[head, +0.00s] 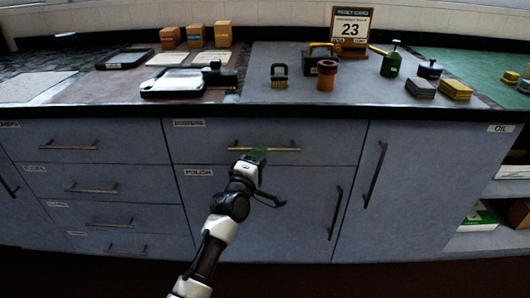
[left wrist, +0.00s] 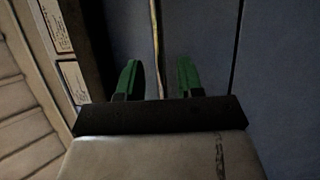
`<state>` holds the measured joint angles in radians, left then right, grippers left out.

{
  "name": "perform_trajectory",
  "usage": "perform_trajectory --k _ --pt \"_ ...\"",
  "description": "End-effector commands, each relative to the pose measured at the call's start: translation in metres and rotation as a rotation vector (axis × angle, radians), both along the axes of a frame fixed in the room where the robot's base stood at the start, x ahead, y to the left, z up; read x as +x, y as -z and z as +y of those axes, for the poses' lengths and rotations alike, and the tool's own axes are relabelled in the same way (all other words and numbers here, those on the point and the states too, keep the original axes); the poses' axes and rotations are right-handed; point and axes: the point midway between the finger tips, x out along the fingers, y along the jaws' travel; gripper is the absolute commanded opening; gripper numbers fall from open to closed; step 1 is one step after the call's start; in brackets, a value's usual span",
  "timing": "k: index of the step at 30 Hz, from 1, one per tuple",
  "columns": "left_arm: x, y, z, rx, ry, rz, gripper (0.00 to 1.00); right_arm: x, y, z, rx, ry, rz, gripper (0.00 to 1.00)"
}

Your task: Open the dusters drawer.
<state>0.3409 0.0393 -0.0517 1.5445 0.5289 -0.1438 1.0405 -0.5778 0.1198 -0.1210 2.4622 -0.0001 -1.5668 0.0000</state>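The drawer (head: 300,132) under the middle of the worktop is closed, its front flush with the cabinet. Its small label (head: 189,123) seems to read dusters but is hard to make out. Its long brass-coloured handle (head: 285,149) runs across the front. My left gripper (head: 254,156) is at the left half of this handle, with green fingertips. In the left wrist view the two fingers (left wrist: 159,78) stand apart, with the handle bar (left wrist: 156,35) running between them; neither finger visibly touches it. My right gripper is not in view.
Below is a cupboard labelled polish (head: 300,205) with an upright handle. More drawers (head: 92,187) are at left, a cupboard (head: 410,190) and open shelves (head: 505,190) at right. The worktop edge (head: 330,112) overhangs above; trays, tins and a calendar stand on top.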

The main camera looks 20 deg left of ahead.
Motion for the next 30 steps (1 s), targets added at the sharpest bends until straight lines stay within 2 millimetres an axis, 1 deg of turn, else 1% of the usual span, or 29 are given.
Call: perform_trajectory --k 1,3,6,10,17,18,19,25,30 --pt "0.009 -0.001 -0.001 0.000 0.000 -0.002 0.37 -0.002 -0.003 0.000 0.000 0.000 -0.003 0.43" --pt "0.018 -0.002 -0.002 0.000 0.000 -0.001 0.37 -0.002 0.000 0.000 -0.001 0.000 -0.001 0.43" --pt "0.028 -0.004 -0.003 0.000 0.000 0.000 0.37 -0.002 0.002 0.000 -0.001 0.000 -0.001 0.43" --pt "0.034 -0.006 -0.004 0.001 0.000 0.001 0.37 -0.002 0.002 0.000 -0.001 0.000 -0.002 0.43" --pt "0.034 -0.006 -0.004 0.001 0.000 0.001 0.37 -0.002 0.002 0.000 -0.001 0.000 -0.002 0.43" --pt "0.034 -0.006 -0.004 0.001 0.000 0.001 0.35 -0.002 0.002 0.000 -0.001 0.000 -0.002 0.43" --pt "0.034 -0.006 -0.004 0.001 0.000 0.001 0.31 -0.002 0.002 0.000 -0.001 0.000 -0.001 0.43" --pt "0.034 -0.006 -0.004 0.001 0.000 0.001 0.00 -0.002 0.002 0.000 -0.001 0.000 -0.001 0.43" --pt "0.034 -0.006 -0.004 0.001 0.000 0.002 0.00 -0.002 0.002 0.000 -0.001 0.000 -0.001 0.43"
